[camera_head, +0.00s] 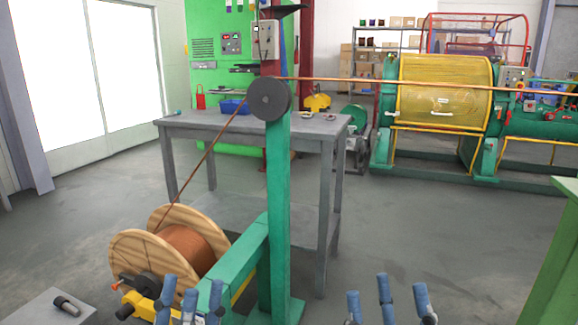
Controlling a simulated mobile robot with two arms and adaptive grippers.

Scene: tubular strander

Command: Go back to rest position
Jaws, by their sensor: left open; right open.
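My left gripper (190,300) shows at the bottom of the head view, left of centre, with its blue fingers pointing up and spread apart. It is open and empty, and appears in front of the spool's yellow and green stand. My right gripper (388,298) is at the bottom edge, right of centre, also with blue fingers spread, open and empty over the floor. Both wrists and arms are cut off by the frame's lower edge.
A wooden spool (145,245) of copper wire stands at lower left. Its wire runs up over a dark pulley (270,98) on a green post (277,200). A grey table (225,127) stands behind. A green frame (556,255) is at right. Open floor (430,235) lies between.

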